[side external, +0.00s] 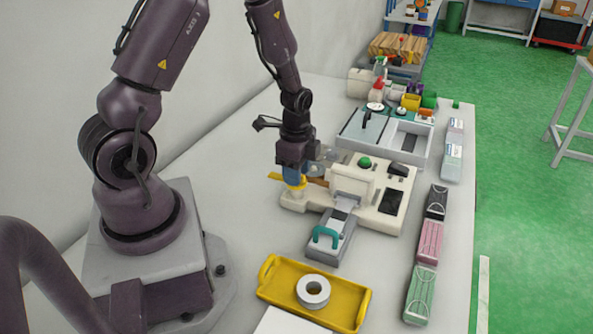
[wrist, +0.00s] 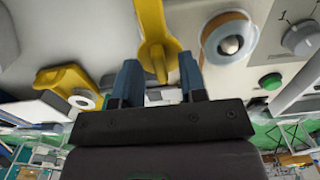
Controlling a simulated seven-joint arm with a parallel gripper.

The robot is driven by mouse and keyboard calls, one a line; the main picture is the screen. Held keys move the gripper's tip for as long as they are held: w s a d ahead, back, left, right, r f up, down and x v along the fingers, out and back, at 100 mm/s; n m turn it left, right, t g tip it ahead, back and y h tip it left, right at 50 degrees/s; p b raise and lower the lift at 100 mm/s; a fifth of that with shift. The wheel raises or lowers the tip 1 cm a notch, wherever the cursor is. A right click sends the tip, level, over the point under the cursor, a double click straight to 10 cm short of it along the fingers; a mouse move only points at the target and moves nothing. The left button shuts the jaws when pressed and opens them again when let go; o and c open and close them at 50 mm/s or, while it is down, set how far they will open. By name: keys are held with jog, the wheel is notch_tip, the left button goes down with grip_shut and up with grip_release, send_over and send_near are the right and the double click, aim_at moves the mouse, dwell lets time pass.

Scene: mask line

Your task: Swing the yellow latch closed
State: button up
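The yellow latch (side external: 296,190) is at the left end of the cream machine (side external: 376,218), partly hidden by my gripper. A yellow tip shows just left of the fingers. In the wrist view the yellow latch (wrist: 152,28) comes down from the top, and its lower end lies between my two fingertips. My gripper (wrist: 158,78) is open, with a finger on each side of the latch and visible gaps. I cannot tell whether either finger touches it. In the side view my gripper (side external: 292,177) points down at the latch.
A grey block with a teal handle (side external: 325,237) is in front of the machine. A yellow tray (side external: 278,290) holding a white roll (side external: 313,291) is nearer. An orange-rimmed roll (wrist: 212,32) and green button (wrist: 271,81) sit right of the latch.

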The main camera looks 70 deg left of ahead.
jog(key=shift+f, duration=0.2)
jog(key=shift+c, duration=0.4)
grip_shut()
